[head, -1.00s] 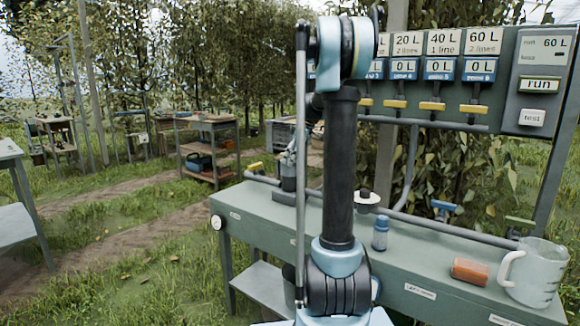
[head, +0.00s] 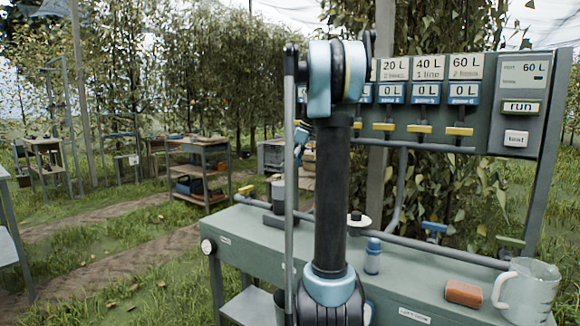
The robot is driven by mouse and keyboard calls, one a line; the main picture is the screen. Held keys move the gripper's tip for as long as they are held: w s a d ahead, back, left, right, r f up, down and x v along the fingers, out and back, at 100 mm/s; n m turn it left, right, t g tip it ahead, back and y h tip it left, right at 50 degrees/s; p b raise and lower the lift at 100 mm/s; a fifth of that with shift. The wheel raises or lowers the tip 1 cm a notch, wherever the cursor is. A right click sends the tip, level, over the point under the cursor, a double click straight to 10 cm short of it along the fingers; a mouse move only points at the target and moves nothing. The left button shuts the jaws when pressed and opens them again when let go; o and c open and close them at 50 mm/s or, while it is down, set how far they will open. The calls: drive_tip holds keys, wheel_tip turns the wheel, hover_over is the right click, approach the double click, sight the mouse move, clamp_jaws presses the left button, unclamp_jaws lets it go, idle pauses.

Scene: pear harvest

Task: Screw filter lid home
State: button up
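A dark upright cylinder (head: 277,194), which looks like the filter housing, stands at the far left part of the green bench (head: 390,285), partly behind my arm. A pale disc with a black knob (head: 357,220) sits further right on the bench; it may be the filter lid, but I cannot tell. My gripper (head: 300,148) is small and partly hidden behind my arm's thin rod. It is above and slightly right of the cylinder, apart from it. Its fingers are too small to read, and I cannot see whether it holds anything.
A blue bottle (head: 373,257), a reddish-brown block (head: 463,293) and a clear jug (head: 527,292) stand along the bench. A pipe (head: 440,249) runs along its back. A panel with yellow levers (head: 419,129) rises behind. Grass and a dirt path lie left.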

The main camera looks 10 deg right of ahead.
sight(279, 184)
drive_tip(key=w+a+r+n+g+h, duration=0.2)
drive_tip(key=a+r+n+h, duration=0.25)
drive_tip(key=n, duration=0.25)
drive_tip(key=shift+y, duration=0.25)
drive_tip(key=f, duration=1.7)
drive_tip(key=shift+a+f, duration=0.1)
drive_tip(key=shift+a, duration=0.1)
drive_tip(key=c, duration=1.1)
drive_tip(key=m, duration=0.3)
drive_tip(key=shift+c, duration=0.2)
drive_tip(key=m, duration=0.4)
drive_tip(key=shift+s, duration=0.1)
drive_tip(key=shift+o, duration=0.6)
drive_tip(key=m, duration=0.3)
drive_tip(key=shift+m, duration=0.4)
drive_tip(key=shift+o, duration=0.3)
drive_tip(key=m, duration=0.3)
drive_tip(key=shift+a+m, duration=0.1)
drive_tip(key=shift+m, duration=0.3)
